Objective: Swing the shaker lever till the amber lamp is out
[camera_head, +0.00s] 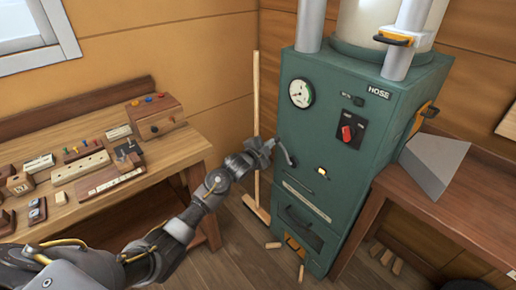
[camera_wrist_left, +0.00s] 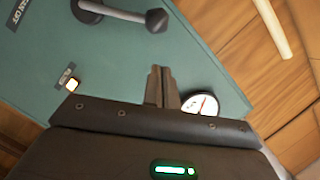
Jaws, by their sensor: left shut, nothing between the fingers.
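The green cabinet (camera_head: 312,150) carries the shaker lever (camera_head: 288,155) on its front, low on the left side. In the left wrist view the lever (camera_wrist_left: 122,13) has a round dark pivot and a knobbed end pointing right. The lamp (camera_head: 322,171) glows pale amber right of the lever; it also shows lit in the left wrist view (camera_wrist_left: 72,84). My left gripper (camera_head: 270,146) is shut and empty just left of the lever. In the left wrist view its fingertips (camera_wrist_left: 160,70) are apart from the knob. My right gripper is out of view.
A gauge (camera_head: 301,93) and a red switch (camera_head: 347,132) sit above the lever. A broom (camera_head: 256,130) stands behind my left gripper. A workbench (camera_head: 95,201) with small blocks is at left. A grey hopper (camera_head: 434,163) juts out at right. Wood pieces lie on the floor.

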